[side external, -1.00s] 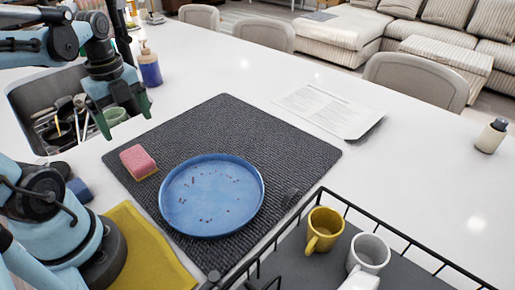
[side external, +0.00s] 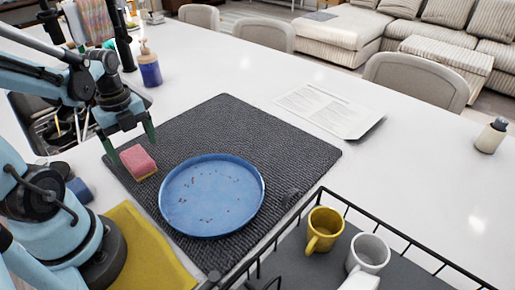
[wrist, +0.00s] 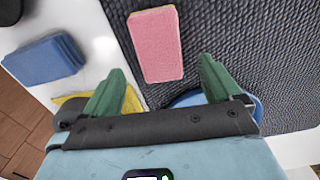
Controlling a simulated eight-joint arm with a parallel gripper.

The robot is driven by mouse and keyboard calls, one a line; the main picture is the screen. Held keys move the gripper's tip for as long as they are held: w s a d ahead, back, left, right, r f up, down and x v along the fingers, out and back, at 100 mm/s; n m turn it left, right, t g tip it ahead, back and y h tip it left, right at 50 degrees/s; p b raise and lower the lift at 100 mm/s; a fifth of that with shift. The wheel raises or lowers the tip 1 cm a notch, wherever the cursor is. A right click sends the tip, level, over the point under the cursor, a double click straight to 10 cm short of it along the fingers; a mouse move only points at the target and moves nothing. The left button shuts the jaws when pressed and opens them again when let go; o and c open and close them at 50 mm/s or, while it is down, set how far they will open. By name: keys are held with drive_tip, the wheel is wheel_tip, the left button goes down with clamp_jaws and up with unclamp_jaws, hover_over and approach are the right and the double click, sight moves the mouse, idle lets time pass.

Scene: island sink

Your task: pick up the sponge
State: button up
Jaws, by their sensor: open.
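The pink sponge (side external: 138,161), with a yellowish underside, lies on the dark grey mat (side external: 255,127), left of the blue plate. In the wrist view the sponge (wrist: 155,44) is ahead of my fingertips, about between them sideways. My gripper (side external: 132,145) is open and empty, with its green fingers close to the sponge in the side view. In the wrist view my gripper (wrist: 162,78) has its two fingers spread wide. I cannot tell its exact height above the mat.
A blue plate (side external: 212,195) with dark crumbs is right of the sponge. A blue block-like item (wrist: 44,63) and a yellow cloth (side external: 150,250) lie nearby. A wire rack (side external: 350,208) with mugs is at front right. A sink and soap bottle (side external: 149,65) are behind.

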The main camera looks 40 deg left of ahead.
sight(137, 158)
drive_tip(key=shift+a+f, duration=0.1)
drive_tip(key=shift+f, duration=2.45)
drive_tip(key=shift+c, duration=0.3)
drive_tip(key=c, duration=1)
